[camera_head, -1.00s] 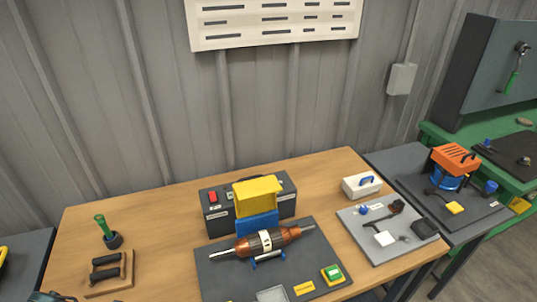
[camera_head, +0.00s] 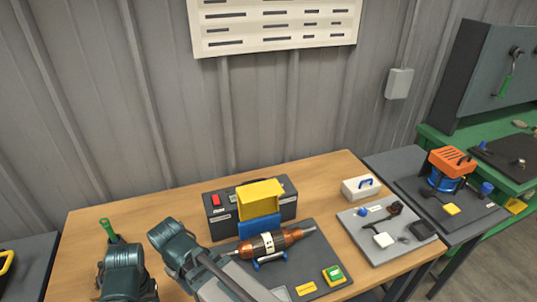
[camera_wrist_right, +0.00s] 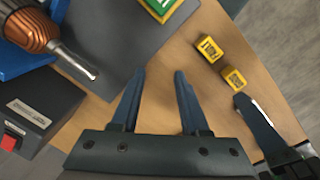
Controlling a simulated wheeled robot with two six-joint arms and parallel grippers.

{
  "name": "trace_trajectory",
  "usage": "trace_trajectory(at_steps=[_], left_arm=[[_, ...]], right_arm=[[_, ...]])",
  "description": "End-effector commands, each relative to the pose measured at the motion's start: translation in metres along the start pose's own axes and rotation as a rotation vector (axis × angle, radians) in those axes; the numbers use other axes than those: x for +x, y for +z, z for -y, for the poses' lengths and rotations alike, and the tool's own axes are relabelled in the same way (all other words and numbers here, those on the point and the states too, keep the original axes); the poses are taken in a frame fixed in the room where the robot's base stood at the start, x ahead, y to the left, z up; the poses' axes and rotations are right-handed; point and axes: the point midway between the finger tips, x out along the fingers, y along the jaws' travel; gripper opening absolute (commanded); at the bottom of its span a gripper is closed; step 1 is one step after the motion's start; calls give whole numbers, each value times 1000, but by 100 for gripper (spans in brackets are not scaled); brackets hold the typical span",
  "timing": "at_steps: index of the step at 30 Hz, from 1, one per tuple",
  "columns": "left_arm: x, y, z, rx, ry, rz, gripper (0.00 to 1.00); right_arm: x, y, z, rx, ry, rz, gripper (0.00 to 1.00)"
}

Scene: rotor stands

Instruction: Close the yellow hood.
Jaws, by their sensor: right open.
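The yellow hood (camera_head: 262,195) stands raised above its blue base (camera_head: 258,228), in front of the dark box, in the head view. It is out of sight in the right wrist view, where part of a blue thing (camera_wrist_right: 20,66) shows at the left. My right gripper (camera_wrist_right: 160,75) is open and empty over the wooden table, beside the copper rotor's shaft end (camera_wrist_right: 92,74). In the head view its fingers are hidden. One dark finger of what looks like my left gripper (camera_wrist_right: 258,122) shows at the right wrist view's right edge; its opening cannot be told.
The dark box (camera_head: 222,222) with a red switch stands behind the base. Two yellow blocks (camera_wrist_right: 208,48) (camera_wrist_right: 233,78) sit near my right gripper. A white box (camera_head: 360,188) stands at the right.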

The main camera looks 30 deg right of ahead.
Motion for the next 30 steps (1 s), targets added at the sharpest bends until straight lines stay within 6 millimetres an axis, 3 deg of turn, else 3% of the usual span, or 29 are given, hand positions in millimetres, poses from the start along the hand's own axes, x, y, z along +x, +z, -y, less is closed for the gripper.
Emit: trace_trajectory(at_steps=[1, 6, 12, 15, 22, 26, 30], left_arm=[[-28, 2, 3, -1, 0, 0, 60], [-93, 6, 9, -2, 1, 1, 60], [-159, 10, 15, -4, 2, 2, 60], [-180, 11, 17, -5, 2, 2, 60], [-211, 13, 20, -6, 3, 3, 60], [-217, 13, 20, -7, 3, 3, 60], [-217, 13, 20, -7, 3, 3, 60]], right_arm=[[-27, -8, -20, -37, -5, -14, 45], [-87, -25, -103, -270, -3, -84, 45], [-147, -25, -210, -559, 54, -159, 45], [-166, -18, -251, -670, 90, -177, 45], [-194, -2, -313, -840, 156, -192, 45], [-199, 3, -328, -888, 175, -192, 45], [-199, 5, -332, -904, 181, -192, 45]])
